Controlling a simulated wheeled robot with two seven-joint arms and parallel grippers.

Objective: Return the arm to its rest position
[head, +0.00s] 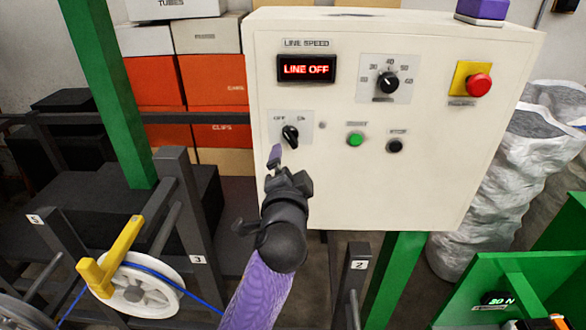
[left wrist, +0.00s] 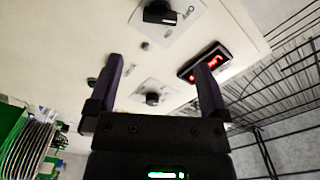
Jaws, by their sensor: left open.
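My left gripper (head: 274,165) is in front of the lower left of the cream control panel (head: 420,190), just below the black OFF/ON switch knob (head: 290,136). Its purple fingers are apart and empty. In the left wrist view the gripper (left wrist: 158,65) is open, with the switch knob (left wrist: 152,98) showing between its fingers, apart from both. The red display (head: 306,69) reads LINE OFF. My purple-sleeved left arm (head: 258,295) reaches up from the bottom. My right gripper is not in view.
The panel also bears a speed dial (head: 387,82), a green button (head: 355,139), a black button (head: 395,146) and a red emergency button (head: 478,85). A spool with blue cable (head: 145,285) stands at lower left, near dark posts. A green frame (head: 520,280) is at lower right.

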